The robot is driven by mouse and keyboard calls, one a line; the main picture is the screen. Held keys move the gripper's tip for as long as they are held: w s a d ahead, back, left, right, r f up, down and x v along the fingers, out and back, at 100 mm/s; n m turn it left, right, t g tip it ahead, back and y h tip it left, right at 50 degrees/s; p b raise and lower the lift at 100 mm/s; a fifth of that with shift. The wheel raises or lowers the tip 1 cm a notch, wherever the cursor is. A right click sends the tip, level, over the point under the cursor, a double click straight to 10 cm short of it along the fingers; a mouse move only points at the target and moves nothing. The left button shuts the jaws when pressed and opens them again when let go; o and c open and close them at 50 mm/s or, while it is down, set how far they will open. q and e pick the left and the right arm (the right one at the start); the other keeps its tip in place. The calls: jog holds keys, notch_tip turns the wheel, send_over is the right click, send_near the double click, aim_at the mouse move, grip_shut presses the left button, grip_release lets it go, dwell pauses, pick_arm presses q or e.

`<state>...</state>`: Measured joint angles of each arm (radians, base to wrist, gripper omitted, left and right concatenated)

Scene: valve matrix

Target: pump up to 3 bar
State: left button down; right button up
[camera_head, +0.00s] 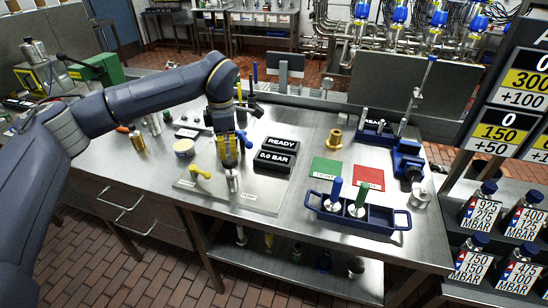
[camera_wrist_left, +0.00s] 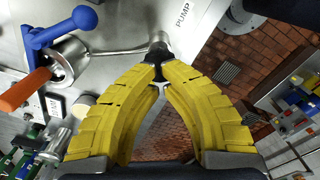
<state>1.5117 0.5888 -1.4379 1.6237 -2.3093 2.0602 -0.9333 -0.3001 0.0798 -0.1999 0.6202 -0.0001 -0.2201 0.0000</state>
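The dark box (camera_head: 275,160) on the bench reads "0.0 BAR", and the box behind it reads "READY" (camera_head: 283,144). My left gripper (camera_head: 232,165) points down at the metal pump part (camera_head: 233,184) on the pale plate (camera_head: 262,196). In the left wrist view its yellow fingers (camera_wrist_left: 159,72) come together at the tips, on the top of the metal part (camera_wrist_left: 160,42) beside the word "PUMP". The fingers hide the exact contact. My right gripper is not in view.
A blue tray (camera_head: 372,218) with blue-handled and green-handled pieces stands right of the plate. Green (camera_head: 325,169) and red (camera_head: 369,178) squares lie behind it. A round tub (camera_head: 184,148) stands left of my gripper. A blue lever (camera_wrist_left: 60,28) shows in the left wrist view.

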aim_at(230, 161)
pick_arm(q)
jog(key=shift+f, duration=2.35)
jog(key=shift+r, duration=2.05)
jog(key=shift+f, duration=0.15)
jog(key=shift+f, duration=1.9)
jog(key=shift+r, duration=2.05)
jog(key=shift+f, duration=0.15)
